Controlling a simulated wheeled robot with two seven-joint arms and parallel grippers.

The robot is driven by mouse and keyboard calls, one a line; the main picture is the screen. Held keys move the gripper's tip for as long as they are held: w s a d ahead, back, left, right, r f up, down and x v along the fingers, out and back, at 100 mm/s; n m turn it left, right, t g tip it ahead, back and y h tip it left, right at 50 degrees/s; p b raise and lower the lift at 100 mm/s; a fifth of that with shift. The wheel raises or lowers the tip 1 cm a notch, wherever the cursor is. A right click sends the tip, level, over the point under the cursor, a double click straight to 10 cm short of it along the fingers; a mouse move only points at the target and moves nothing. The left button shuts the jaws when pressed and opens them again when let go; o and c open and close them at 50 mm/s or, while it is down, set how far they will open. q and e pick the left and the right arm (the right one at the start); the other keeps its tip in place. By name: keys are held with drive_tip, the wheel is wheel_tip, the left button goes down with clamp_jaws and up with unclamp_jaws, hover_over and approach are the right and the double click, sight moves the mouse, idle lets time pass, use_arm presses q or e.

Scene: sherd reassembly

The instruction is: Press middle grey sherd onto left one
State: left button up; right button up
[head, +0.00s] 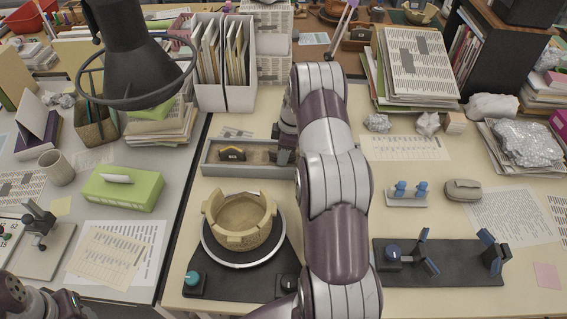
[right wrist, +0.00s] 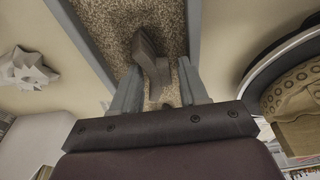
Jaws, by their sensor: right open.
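A sand-filled grey tray (head: 212,170) lies behind the turntable. A dark sherd with a yellowish edge (head: 231,155) stands in its left part. My right gripper (head: 283,157) is over the tray's right end, partly hidden by my arm. In the right wrist view its fingers are open on both sides of a grey sherd (right wrist: 149,62) standing in the sand. I cannot tell whether either finger touches it. A tan pot with a broken, notched rim (head: 240,222) stands on the round turntable (head: 243,262). My left arm shows only at the bottom left corner, its fingers out of view.
A black stand with blue-tipped posts (head: 450,265) is at right, near a small rack with blue pieces (head: 408,192) and a grey mouse-like object (head: 463,190). A green tissue box (head: 122,188) is at left. A black lamp (head: 137,50) overhangs the back left.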

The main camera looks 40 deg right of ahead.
drive_tip(key=shift+r, duration=0.1)
drive_tip(key=c, duration=0.7)
drive_tip(key=shift+r+p, duration=2.25)
drive_tip(key=shift+r, duration=1.25)
